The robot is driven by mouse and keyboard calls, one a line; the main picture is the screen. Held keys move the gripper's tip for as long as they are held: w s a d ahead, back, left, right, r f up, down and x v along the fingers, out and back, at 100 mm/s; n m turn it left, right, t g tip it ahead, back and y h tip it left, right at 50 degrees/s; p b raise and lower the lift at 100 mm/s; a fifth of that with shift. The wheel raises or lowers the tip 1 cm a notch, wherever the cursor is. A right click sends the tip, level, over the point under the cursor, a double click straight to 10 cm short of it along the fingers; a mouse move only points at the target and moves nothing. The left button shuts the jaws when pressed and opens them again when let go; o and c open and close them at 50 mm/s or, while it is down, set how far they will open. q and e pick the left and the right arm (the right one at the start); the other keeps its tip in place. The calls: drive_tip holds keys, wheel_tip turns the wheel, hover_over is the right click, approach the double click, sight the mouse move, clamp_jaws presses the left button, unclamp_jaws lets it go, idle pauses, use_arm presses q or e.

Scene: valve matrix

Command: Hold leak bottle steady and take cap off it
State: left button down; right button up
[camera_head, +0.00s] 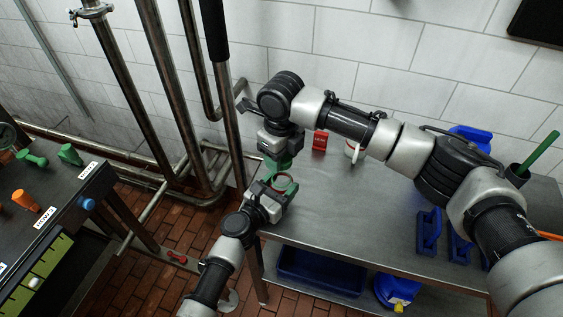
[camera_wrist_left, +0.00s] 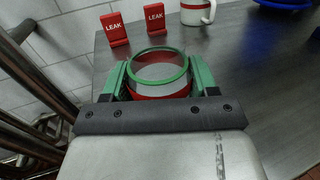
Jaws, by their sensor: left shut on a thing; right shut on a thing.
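The leak bottle (camera_wrist_left: 158,84), clear with a green rim and a red band, stands between the green fingers of my left gripper (camera_wrist_left: 160,80). Its mouth looks uncovered in the left wrist view. In the head view my left gripper (camera_head: 279,186) is shut on the bottle (camera_head: 284,183) near the table's left end. My right gripper (camera_head: 278,170) is just above and behind the bottle, pointing down. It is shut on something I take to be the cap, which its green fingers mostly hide. The right gripper is not visible in the left wrist view.
Red LEAK signs (camera_wrist_left: 114,29) and a white mug (camera_wrist_left: 197,11) stand behind the bottle on the steel table (camera_head: 390,205). Blue tools (camera_head: 429,231) lie at the right. Vertical pipes (camera_head: 165,90) rise at the left. The table's middle is clear.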

use_arm(q)
drive_tip(key=shift+c, duration=1.1)
unclamp_jaws()
